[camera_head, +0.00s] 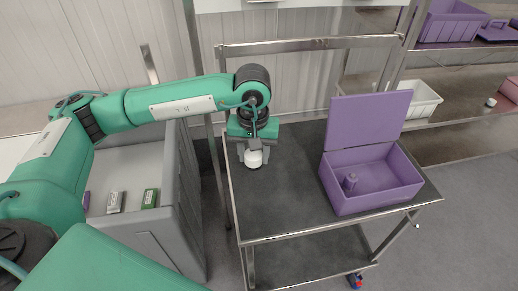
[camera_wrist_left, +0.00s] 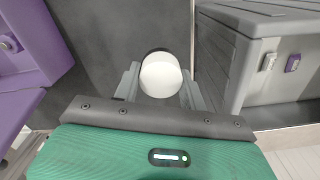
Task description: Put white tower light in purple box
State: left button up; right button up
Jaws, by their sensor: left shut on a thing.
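The white tower light (camera_head: 253,159) is between the fingers of my left gripper (camera_head: 252,150), over the left part of the cart top. It also shows in the left wrist view (camera_wrist_left: 161,75), with a grey finger on each side. My left gripper is shut on it. I cannot tell whether its base touches the cart. The purple box (camera_head: 372,196) stands on the right part of the cart with its lid up at the back. My right gripper is not in view.
The grey cart top (camera_head: 292,180) is clear between gripper and box. A grey bin (camera_head: 188,205) holding several small items stands left of the cart. Shelves at the right hold a white bin (camera_head: 421,99) and a purple crate (camera_head: 452,24). A metal rail (camera_head: 310,45) runs behind the cart.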

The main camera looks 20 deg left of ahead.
aim_at(380, 182)
jog(key=l+z, duration=0.2)
jog(key=z, duration=0.15)
jog(key=l+z, duration=0.2)
jog(key=z, duration=0.2)
jog(key=l+z, duration=0.2)
jog(key=z, duration=0.15)
